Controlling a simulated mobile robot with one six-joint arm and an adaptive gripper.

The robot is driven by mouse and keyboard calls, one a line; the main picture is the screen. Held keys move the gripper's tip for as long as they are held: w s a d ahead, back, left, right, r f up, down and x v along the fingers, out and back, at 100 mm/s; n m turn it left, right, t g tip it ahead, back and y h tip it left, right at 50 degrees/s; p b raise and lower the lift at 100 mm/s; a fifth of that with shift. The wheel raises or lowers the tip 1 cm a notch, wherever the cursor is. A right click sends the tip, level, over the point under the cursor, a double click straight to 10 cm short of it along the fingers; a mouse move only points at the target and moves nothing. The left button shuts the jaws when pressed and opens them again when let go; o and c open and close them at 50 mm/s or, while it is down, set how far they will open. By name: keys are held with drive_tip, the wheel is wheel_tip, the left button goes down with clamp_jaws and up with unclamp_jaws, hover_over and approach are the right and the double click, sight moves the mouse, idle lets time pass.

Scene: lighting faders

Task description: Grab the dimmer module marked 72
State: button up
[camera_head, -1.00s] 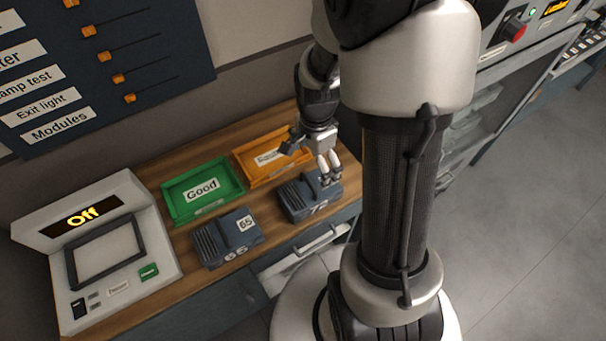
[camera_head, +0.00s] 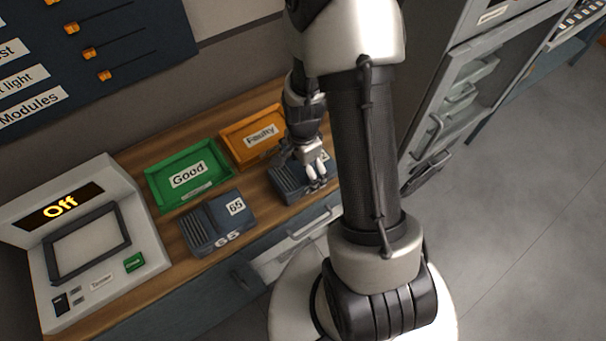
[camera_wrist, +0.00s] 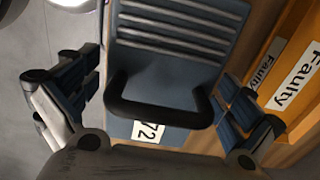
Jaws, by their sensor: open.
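The dimmer module marked 72 (camera_wrist: 172,70) is a dark blue-grey block with ribs, a dark handle and a white "72" label. In the wrist view it fills the middle, between the spread fingers of my gripper (camera_wrist: 160,100). The fingers stand on either side of it, and I cannot tell whether they touch it. In the head view the module (camera_head: 288,184) sits on the wooden bench, partly hidden under my gripper (camera_head: 314,172), which is over its right part.
A second module marked 65 (camera_head: 218,222) stands to the left on the bench. Behind are a green tray labelled Good (camera_head: 160,190) and an orange tray labelled Faulty (camera_head: 238,161). A tester with an "Off" display (camera_head: 80,250) stands at the left end. A drawer (camera_head: 290,245) is below.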

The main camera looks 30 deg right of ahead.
drive_tip(key=shift+f, duration=0.35)
drive_tip(key=shift+r, duration=0.1)
drive_tip(key=shift+c, duration=0.6)
drive_tip(key=c, duration=1.7)
drive_tip(key=shift+o, duration=0.2)
drive_tip(key=shift+r, duration=0.1)
